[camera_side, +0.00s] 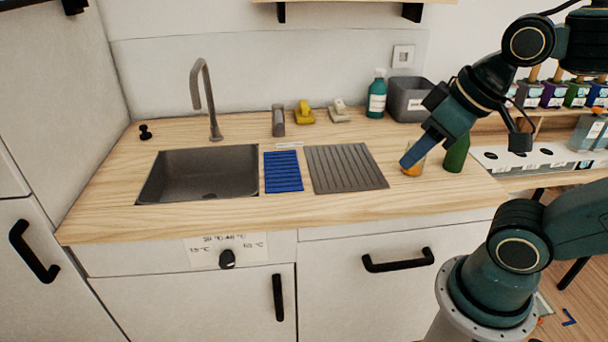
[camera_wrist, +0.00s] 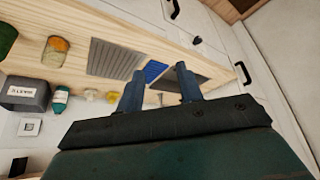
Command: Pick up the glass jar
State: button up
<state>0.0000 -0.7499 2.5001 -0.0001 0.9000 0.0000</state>
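The glass jar (camera_side: 415,169) stands on the wooden counter, right of the grey drying mat, with amber-orange contents. In the side view a blue finger of my gripper (camera_side: 408,163) covers part of it. In the wrist view the whole jar (camera_wrist: 55,51) shows upper left, well to the left of the fingers. My gripper (camera_wrist: 161,84) has its two blue fingers apart, with nothing held between them. The gap between finger and jar is hard to judge from the side.
A green bottle (camera_side: 457,154) stands close to the jar's right. Behind are a grey bin (camera_side: 408,98) and a teal soap bottle (camera_side: 377,97). The grey ribbed mat (camera_side: 345,168), blue mat (camera_side: 283,171) and sink (camera_side: 198,174) lie left. The counter front is clear.

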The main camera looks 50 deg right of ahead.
jog(key=o, duration=0.9)
jog(key=w+d+f+m+g+h, duration=0.1)
jog(key=w+d+m, duration=0.3)
jog(key=d, duration=0.3)
jog(key=w+d+f+m+g+h, duration=0.1)
jog(key=w+d+m, duration=0.3)
jog(key=d, duration=0.3)
jog(key=d+f+m+g, duration=0.1)
jog(key=d+f+m, duration=0.1)
jog(key=d, duration=0.5)
jog(key=d+f+m+g+h, duration=0.1)
jog(key=d+f+m, duration=0.2)
jog(key=d, duration=0.5)
jog(key=shift+s+f+m, duration=0.3)
jog(key=shift+s+f, duration=0.1)
jog(key=shift+f, duration=0.35)
jog(key=shift+d, duration=0.1)
